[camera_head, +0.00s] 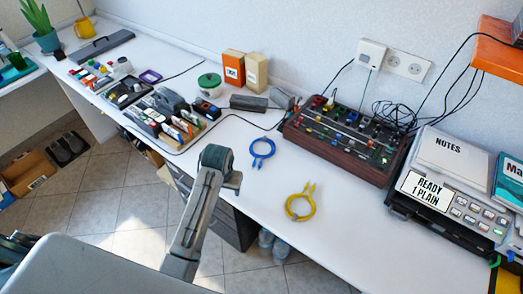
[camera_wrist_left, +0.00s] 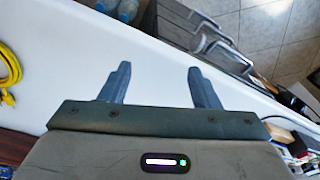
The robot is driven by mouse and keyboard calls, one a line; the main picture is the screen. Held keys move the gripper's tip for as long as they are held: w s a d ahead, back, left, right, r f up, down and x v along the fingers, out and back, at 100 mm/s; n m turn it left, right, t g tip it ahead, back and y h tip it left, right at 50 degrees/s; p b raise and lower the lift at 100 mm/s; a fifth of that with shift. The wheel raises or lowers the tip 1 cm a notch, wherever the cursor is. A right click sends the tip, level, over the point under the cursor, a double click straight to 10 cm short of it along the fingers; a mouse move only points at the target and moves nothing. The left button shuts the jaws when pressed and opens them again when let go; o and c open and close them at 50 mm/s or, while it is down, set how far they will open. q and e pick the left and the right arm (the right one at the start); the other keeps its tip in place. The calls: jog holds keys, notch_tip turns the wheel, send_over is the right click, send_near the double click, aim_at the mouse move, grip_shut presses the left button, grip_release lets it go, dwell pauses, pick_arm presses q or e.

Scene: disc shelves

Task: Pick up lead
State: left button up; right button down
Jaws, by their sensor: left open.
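Two coiled leads lie on the white table, a blue lead (camera_head: 262,153) near the middle and a yellow lead (camera_head: 300,206) nearer the front edge. The yellow lead (camera_wrist_left: 9,74) also shows at the left edge of the left wrist view; the blue one is not seen there. My left gripper (camera_head: 234,181) is at the table's front edge, to the left of both leads. In the left wrist view its two fingers (camera_wrist_left: 158,72) stand apart with nothing between them. My right gripper is not seen.
A brown mixer box (camera_head: 345,150) with cables stands behind the leads, with a printer (camera_head: 455,195) at the right. Disc racks (camera_head: 180,125), a green-lidded pot (camera_head: 210,85) and grey blocks (camera_head: 248,103) stand to the left and back. Bare table surrounds the leads.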

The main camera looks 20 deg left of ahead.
pick_arm(q)
jog(key=shift+g, duration=0.3)
jog(key=w, duration=0.2)
jog(key=w+d+r, duration=0.1)
jog(key=w, duration=0.2)
jog(key=w+d+r, duration=0.1)
jog(key=w, duration=0.2)
jog(key=shift+w+d+r, duration=0.1)
jog(key=shift+w+r, duration=0.1)
jog(key=shift+w, duration=0.05)
jog(key=w+d+r+g, duration=0.1)
jog(key=w+d+r, duration=0.4)
jog(key=w, duration=0.4)
send_over(258, 159)
notch_tip(258, 159, down, 4)
jog(key=shift+s+d+f+p, duration=0.1)
jog(key=shift+s+f+p, duration=0.1)
jog(key=shift+p, duration=0.2)
jog(key=shift+f+p, duration=0.3)
jog(key=shift+f, duration=0.3)
notch_tip(258, 159, down, 4)
jog(key=shift+w+r+p, duration=0.15)
jog(key=shift+r+p, duration=0.1)
jog(key=shift+p, duration=0.1)
jog(key=shift+f, duration=0.4)
jog(key=shift+c, duration=0.5)
jog(key=c, duration=1.1)
